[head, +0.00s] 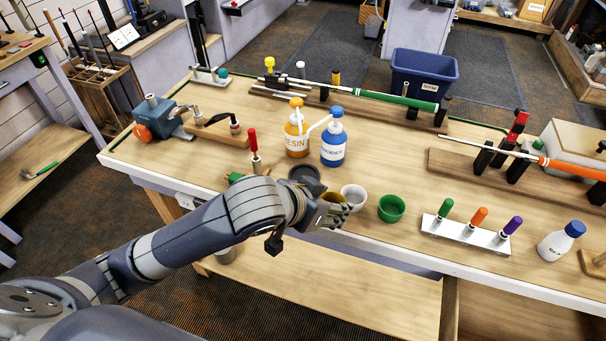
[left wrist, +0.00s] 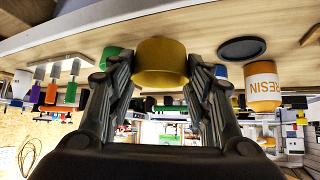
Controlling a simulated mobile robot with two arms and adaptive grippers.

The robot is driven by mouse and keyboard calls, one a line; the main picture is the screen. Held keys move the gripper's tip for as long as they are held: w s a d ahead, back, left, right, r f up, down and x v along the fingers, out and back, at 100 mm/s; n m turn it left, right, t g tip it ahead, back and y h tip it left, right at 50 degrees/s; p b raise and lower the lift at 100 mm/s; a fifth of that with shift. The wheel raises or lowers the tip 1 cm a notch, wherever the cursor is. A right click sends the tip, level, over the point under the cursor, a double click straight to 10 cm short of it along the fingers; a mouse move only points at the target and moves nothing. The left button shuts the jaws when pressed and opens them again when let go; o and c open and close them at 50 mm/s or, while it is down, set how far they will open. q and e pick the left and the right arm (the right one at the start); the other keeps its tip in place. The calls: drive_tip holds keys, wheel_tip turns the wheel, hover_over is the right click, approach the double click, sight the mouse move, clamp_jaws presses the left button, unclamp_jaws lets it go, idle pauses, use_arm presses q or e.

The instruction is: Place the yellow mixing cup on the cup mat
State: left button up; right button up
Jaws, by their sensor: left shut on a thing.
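The yellow mixing cup (left wrist: 160,62) is held between the two fingers of my left gripper (left wrist: 160,72) in the left wrist view. In the head view my left gripper (head: 337,211) is over the front part of the bench and hides most of the cup. The cup mat, a dark round disc (head: 303,172), lies just behind the gripper and is partly covered by it. The mat also shows in the left wrist view (left wrist: 243,48), beside the cup and apart from it. My right gripper is not in view.
A white cup (head: 353,196) and a green cup (head: 391,208) stand right of my gripper. The orange resin bottle (head: 297,135) and blue hardener bottle (head: 333,146) stand behind the mat. A red-handled tool (head: 253,145) is to its left.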

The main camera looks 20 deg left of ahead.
use_arm(q)
drive_tip(key=w+a+p, duration=0.1)
drive_tip(key=w+a, duration=0.2)
drive_tip(key=w, duration=0.1)
drive_tip(key=w+a+f+p, duration=0.1)
drive_tip(key=w+a, duration=0.2)
drive_tip(key=w, duration=0.1)
drive_tip(key=w+a+p, duration=0.1)
drive_tip(key=w+a, duration=0.2)
drive_tip(key=w, duration=0.1)
drive_tip(key=shift+w+a+f, duration=0.2)
drive_tip(key=shift+a+f, duration=0.05)
drive_tip(key=shift+a, duration=0.1)
wheel_tip(320, 180, down, 3)
drive_tip(key=shift+r+p, duration=0.1)
drive_tip(key=shift+p, duration=0.5)
drive_tip(key=shift+f, duration=0.4)
drive_tip(key=shift+f, duration=0.1)
drive_tip(key=shift+f, duration=0.15)
drive_tip(key=o, duration=0.9)
drive_tip(key=shift+s, duration=0.15)
drive_tip(key=shift+o, duration=0.2)
drive_tip(key=shift+f, duration=0.1)
